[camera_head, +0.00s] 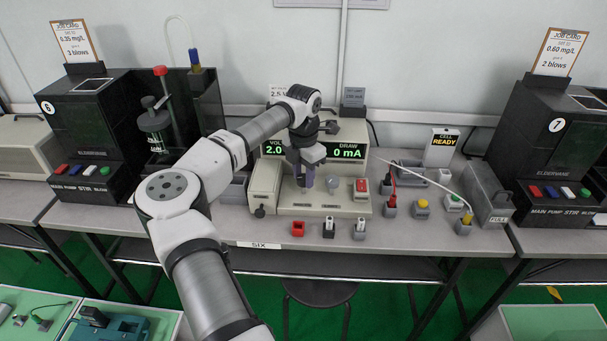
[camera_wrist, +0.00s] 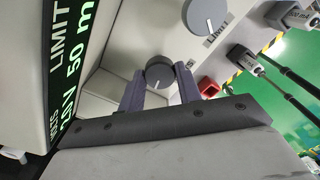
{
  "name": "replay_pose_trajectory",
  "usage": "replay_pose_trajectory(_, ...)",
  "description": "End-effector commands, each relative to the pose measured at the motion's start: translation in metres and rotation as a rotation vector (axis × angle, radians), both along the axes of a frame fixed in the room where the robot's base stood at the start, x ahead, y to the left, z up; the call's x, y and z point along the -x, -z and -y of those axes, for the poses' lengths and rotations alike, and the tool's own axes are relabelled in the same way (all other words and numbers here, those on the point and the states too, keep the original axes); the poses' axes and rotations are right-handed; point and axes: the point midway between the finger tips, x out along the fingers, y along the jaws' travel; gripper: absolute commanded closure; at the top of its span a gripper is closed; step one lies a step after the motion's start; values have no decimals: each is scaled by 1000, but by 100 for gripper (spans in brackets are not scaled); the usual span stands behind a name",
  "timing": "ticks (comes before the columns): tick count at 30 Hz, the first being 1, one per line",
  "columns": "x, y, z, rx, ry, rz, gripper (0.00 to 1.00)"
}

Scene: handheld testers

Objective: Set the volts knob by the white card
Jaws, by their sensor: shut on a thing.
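The power supply (camera_head: 346,207) stands on the bench with a sloped cream panel. Its left display (camera_head: 273,149) reads 2.0 under a partly hidden "VOL" label. The white card (camera_head: 280,92) behind it shows "2.5", partly covered by my arm. My gripper (camera_head: 306,183) points down at the panel, its fingers closed on the volts knob. In the wrist view, this grey round knob (camera_wrist: 160,70) with a white pointer mark sits between the fingertips of my gripper (camera_wrist: 159,82).
A red switch (camera_head: 361,186) is on the panel. A "CELL READY" sign (camera_head: 444,143) and cabled blocks stand to the right.

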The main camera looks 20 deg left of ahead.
Motion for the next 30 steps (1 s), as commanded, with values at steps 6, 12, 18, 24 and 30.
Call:
replay_pose_trajectory(6,-2,-2,0,-1,171,6,89)
replay_pose_trajectory(12,-2,-2,0,-1,284,6,89)
replay_pose_trajectory(18,-2,-2,0,-1,350,6,89)
replay_pose_trajectory(24,-2,-2,0,0,374,7,89)
replay_pose_trajectory(30,-2,-2,1,0,377,7,89)
